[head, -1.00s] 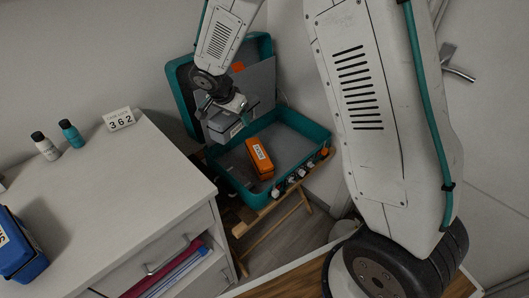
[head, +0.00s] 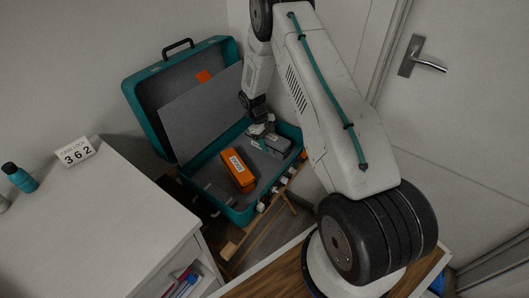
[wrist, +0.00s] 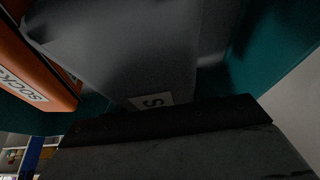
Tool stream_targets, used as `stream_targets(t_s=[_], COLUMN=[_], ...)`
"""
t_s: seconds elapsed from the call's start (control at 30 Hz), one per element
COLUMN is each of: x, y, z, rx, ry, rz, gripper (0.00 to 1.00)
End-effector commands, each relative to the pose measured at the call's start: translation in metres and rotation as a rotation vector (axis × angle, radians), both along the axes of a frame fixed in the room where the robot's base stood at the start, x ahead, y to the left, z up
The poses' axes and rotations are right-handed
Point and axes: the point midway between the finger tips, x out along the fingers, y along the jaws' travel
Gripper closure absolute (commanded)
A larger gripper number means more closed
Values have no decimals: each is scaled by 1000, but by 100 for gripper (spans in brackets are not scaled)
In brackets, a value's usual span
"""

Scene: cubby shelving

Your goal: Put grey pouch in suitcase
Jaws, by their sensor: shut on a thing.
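The teal suitcase (head: 223,208) stands open on a wooden stand, its lid leaning back on the left. The grey pouch (head: 279,146) is inside the right part of the suitcase, at my gripper (head: 262,128). My gripper is shut on the pouch. In the wrist view the grey pouch (wrist: 130,50) fills the upper middle, with a pale label at its lower end, against the dark jaw (wrist: 170,118). I cannot tell whether the pouch touches the suitcase floor.
An orange pouch (head: 238,170) marked SOCKS lies in the suitcase, left of the grey pouch. A white cabinet (head: 100,220) stands at the left with a teal bottle (head: 20,178) and a 362 number sign (head: 75,152). A door (head: 460,120) is at the right.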

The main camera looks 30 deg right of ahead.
Motion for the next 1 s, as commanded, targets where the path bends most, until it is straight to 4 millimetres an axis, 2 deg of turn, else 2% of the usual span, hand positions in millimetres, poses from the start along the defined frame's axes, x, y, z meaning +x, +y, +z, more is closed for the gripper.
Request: stream_targets(t_s=[0.17,0.4,0.73,0.77,0.83,1.0], x=[0,0,0,0,0,0], y=[-1,-1,-1,-1,-1,-1], z=[-13,-44,-46,-47,-46,-46], rx=[0,0,0,0,0,0], ry=[1,0,0,0,0,0], rz=[1,2,2,2,2,2], gripper=[80,80,80,43,24,24])
